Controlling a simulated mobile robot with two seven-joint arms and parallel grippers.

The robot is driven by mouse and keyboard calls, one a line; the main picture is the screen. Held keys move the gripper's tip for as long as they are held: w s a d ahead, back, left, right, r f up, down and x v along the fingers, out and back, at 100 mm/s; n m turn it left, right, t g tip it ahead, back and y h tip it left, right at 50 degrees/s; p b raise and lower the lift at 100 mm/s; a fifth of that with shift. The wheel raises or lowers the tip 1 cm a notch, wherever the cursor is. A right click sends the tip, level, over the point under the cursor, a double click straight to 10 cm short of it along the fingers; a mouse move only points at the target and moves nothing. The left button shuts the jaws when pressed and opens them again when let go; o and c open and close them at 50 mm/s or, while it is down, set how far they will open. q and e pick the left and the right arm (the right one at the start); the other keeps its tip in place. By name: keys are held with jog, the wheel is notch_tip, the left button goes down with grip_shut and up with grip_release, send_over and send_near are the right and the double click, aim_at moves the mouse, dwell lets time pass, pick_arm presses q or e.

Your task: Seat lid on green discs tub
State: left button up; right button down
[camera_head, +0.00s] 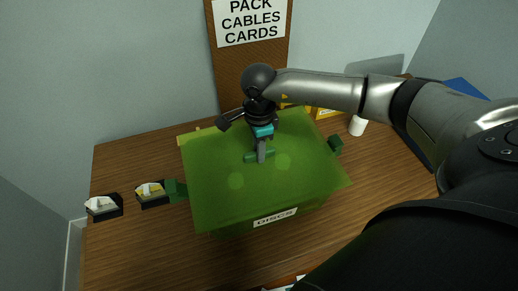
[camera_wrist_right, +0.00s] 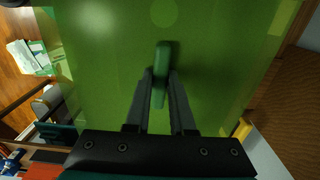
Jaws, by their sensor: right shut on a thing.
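A translucent green lid (camera_head: 215,200) lies over the green tub (camera_head: 240,229), whose front label reads DISCS. The lid looks slightly turned relative to the tub, and I cannot tell whether its rim is seated. My right gripper (camera_head: 261,153) comes down from above and is shut on the lid's green bar handle (camera_head: 250,157). In the right wrist view both fingers of the gripper (camera_wrist_right: 160,80) flank the handle (camera_wrist_right: 163,60), with the lid surface filling most of the picture. Dark green side handles (camera_head: 176,190) stick out left and right of the tub. My left gripper is not in view.
Two small dark trays (camera_head: 104,206) (camera_head: 152,193) with pictured labels lie left of the tub. A white cup (camera_head: 357,125) and a yellow box (camera_head: 326,113) stand behind right. A sign board (camera_head: 250,50) rises at the back. The wooden table (camera_head: 140,245) is clear at front left.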

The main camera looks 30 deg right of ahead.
jog(key=shift+f+b, duration=0.85)
jog(key=shift+f, duration=0.05)
jog(key=c, duration=0.7)
grip_release()
jog(key=shift+r, duration=0.1)
notch_tip(320, 180, up, 15)
jog(key=shift+r+p, duration=0.1)
jog(key=shift+p, duration=0.45)
